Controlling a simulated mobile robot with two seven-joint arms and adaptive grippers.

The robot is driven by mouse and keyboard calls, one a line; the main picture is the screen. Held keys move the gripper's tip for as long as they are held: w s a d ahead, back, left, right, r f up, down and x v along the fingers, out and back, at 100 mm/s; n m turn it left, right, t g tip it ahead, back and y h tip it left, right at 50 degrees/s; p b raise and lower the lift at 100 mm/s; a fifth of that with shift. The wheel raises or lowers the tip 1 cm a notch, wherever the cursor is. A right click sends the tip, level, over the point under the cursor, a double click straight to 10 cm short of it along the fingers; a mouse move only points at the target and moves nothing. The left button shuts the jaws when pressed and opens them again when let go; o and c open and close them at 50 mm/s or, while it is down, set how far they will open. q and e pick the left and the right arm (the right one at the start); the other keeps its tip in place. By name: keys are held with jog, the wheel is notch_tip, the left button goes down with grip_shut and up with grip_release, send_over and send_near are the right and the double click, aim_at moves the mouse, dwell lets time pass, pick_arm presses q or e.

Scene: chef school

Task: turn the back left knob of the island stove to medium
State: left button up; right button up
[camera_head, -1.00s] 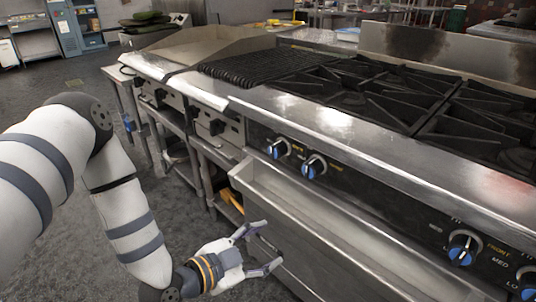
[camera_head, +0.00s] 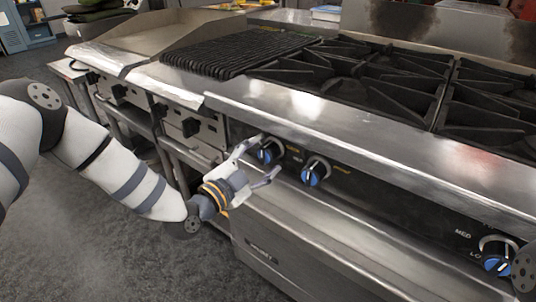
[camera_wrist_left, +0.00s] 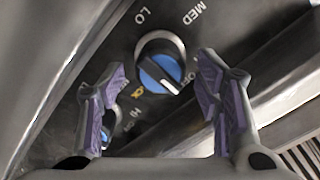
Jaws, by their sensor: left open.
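The island stove (camera_head: 350,120) has a dark front panel with blue-faced knobs. The leftmost knob (camera_head: 268,152) is close to my left gripper (camera_head: 266,157), which is open and empty with its fingers spread about it. In the left wrist view, a blue knob (camera_wrist_left: 160,65) sits between the fingertips of the open left gripper (camera_wrist_left: 162,75), apart from both in the picture. Labels LO, MED, HI and OFF surround it, and its mark points down-right, near OFF. I cannot tell whether a finger touches it. My right gripper is not in view.
A second knob (camera_head: 316,171) is just right of the first; another knob (camera_head: 496,256) is far right. The steel ledge (camera_head: 330,232) juts out below the panel. Black grates (camera_head: 360,75) and a ribbed grill (camera_head: 235,52) lie on top.

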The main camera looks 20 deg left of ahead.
pick_arm(q)
jog(key=shift+x, duration=1.15)
jog(key=c, duration=1.2)
jog(key=shift+o, duration=0.2)
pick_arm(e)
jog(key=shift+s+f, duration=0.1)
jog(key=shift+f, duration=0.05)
pick_arm(q)
jog(key=n, duration=0.4)
jog(key=shift+a+r, duration=0.1)
jog(key=n, duration=0.5)
jog(key=shift+n, duration=0.3)
jog(key=n, duration=0.5)
jog(key=shift+a, duration=0.15)
jog(key=n+b, duration=0.1)
jog(key=n, duration=0.4)
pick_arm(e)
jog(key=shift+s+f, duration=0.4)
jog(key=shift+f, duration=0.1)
